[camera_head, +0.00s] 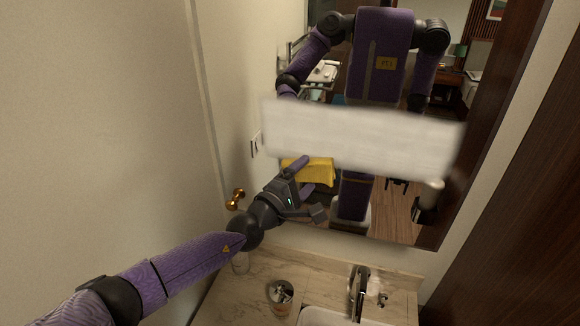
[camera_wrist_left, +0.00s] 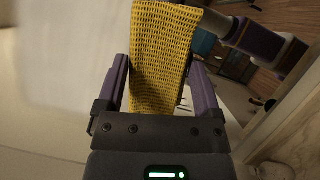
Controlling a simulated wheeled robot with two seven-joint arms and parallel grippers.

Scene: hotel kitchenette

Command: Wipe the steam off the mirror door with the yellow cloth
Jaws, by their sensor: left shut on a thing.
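The mirror door (camera_head: 446,27) hangs above the counter in the head view. A whitish band of steam (camera_head: 365,137) lies across its middle, slightly tilted; the glass above and below the band is clear and reflects my body and the room. My left gripper (camera_head: 311,188) is in front of the mirror's lower left part, just below the band. It is shut on the yellow cloth (camera_head: 312,170), which also shows between the fingers in the left wrist view (camera_wrist_left: 163,50). Whether the cloth touches the glass I cannot tell. My right gripper is not directly in view.
Below the mirror is a marble-look counter (camera_head: 235,290) with a cup (camera_head: 280,294), a dark faucet (camera_head: 358,286) and a white sink (camera_head: 330,318). A dark wood panel (camera_head: 520,220) stands at the right.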

